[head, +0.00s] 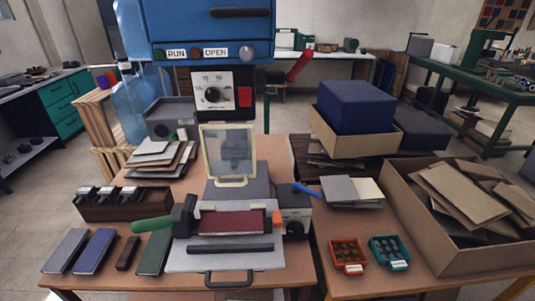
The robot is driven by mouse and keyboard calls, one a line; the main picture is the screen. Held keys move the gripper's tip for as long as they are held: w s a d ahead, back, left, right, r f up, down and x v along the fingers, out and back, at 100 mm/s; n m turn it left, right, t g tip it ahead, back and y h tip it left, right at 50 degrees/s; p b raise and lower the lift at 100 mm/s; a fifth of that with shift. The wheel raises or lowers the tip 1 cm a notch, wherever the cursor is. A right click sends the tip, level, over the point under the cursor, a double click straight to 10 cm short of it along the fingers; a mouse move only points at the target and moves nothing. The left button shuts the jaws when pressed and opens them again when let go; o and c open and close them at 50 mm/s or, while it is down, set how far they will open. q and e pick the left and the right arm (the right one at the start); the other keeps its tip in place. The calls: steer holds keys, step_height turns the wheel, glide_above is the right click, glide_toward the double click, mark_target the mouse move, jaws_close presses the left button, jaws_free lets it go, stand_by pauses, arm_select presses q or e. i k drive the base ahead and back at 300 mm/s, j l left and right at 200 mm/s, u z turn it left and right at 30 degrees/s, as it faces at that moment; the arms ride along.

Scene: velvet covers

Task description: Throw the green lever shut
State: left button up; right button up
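The green lever (152,224) sticks out to the left from a dark block (184,215) on the left side of a grey bench machine. It lies nearly level, its rounded end slightly lower. A dark red piece (231,222) lies in the machine's bed (222,263), between the dark block and an orange part (277,218) on the right. A clear framed guard (229,155) stands upright behind the bed. Neither of my grippers shows in the head view.
Grey, blue, brown and green covers lie on the table left of the machine, below the lever. A blue press with a red lever (300,66) stands behind. Orange (347,268) and teal trays and a cardboard box (459,261) are on the right.

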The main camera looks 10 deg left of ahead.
mark_target(138, 226)
steer(key=u, duration=1.35)
steer(key=i+j+z, duration=0.15)
steer(key=j+z, duration=0.25)
steer(key=j, duration=0.25)
steer(key=i+j+z, duration=0.1)
steer(key=j+z, duration=0.3)
steer(key=j, duration=0.25)
steer(key=j+z, duration=0.45)
steer(key=j, duration=0.2)
